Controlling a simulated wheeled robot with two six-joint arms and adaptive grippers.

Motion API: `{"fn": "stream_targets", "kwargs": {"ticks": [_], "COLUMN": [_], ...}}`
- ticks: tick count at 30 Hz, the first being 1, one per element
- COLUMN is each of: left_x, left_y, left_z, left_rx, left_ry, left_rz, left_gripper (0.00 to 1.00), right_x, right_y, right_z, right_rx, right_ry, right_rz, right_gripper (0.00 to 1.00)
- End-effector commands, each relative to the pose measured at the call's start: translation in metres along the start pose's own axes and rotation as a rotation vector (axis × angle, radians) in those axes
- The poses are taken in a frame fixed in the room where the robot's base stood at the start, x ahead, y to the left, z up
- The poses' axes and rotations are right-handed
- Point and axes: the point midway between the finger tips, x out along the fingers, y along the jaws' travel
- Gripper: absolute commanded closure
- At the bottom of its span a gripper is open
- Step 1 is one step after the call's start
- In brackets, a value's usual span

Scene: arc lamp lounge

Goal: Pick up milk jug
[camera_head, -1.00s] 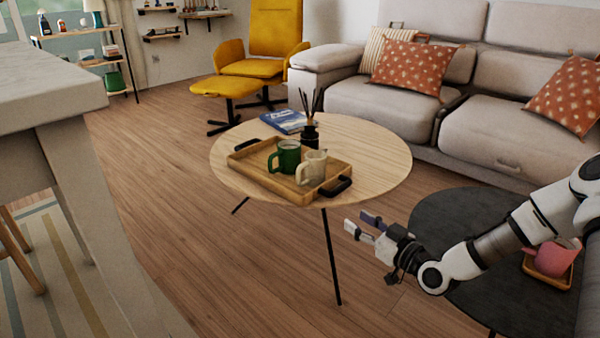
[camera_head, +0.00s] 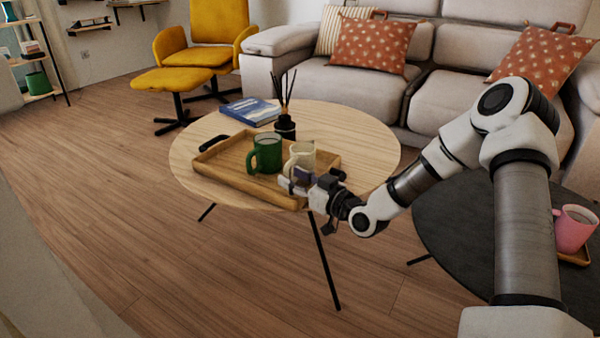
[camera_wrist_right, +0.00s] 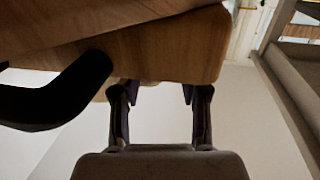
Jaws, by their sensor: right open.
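The cream milk jug (camera_head: 301,158) stands upright on the wooden tray (camera_head: 212,169), on the round wooden table (camera_head: 186,148). The green mug (camera_head: 266,153) stands just left of it. My right gripper (camera_head: 292,184) is open and empty at the tray's near right edge, just in front of the jug and low against it. In the right wrist view the open fingers (camera_wrist_right: 158,92) point toward the tray's wooden edge. I cannot make out the jug there, nor tell whether the fingers touch the tray. My left gripper is not in view.
A dark reed diffuser (camera_head: 285,126) and a blue book (camera_head: 251,111) lie behind the tray. The tray's black handle (camera_wrist_right: 60,95) is close to my right gripper. A dark round table (camera_head: 455,235) with a pink mug (camera_head: 573,229) stands at the right.

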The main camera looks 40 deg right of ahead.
Motion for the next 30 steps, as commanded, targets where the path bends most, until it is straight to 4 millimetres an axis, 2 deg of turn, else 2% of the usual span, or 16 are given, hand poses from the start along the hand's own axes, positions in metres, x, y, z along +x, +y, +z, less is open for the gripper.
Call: {"fn": "stream_targets", "kwargs": {"ticks": [1, 3, 6, 11, 12, 14, 15, 16, 30], "left_x": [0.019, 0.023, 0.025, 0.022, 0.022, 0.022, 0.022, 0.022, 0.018], "left_y": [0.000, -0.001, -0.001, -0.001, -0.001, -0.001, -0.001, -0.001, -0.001], "left_z": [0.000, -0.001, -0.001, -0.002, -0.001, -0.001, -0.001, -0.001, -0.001], "left_rx": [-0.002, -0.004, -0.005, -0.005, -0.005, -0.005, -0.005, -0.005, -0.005], "left_ry": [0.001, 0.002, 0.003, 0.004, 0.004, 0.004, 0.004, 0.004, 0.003], "left_rz": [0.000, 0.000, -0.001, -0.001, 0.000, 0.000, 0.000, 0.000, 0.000], "left_gripper": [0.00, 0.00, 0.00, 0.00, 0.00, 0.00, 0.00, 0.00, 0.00], "right_x": [0.009, 0.021, 0.029, 0.029, 0.029, 0.029, 0.029, 0.029, 0.030], "right_y": [0.000, 0.000, 0.000, 0.001, 0.001, 0.001, 0.001, 0.001, 0.001], "right_z": [0.010, 0.007, 0.004, 0.001, 0.001, 0.001, 0.001, 0.001, -0.004], "right_rx": [-0.007, -0.007, -0.003, 0.000, 0.000, 0.000, 0.000, 0.000, -0.001], "right_ry": [0.002, 0.000, 0.000, 0.000, 0.000, 0.000, 0.000, 0.000, 0.001], "right_rz": [-0.003, -0.002, -0.001, 0.000, 0.000, 0.000, 0.000, 0.000, 0.000], "right_gripper": [0.56, 0.56, 0.56, 0.56, 0.59, 0.81, 0.95, 1.00, 1.00]}}
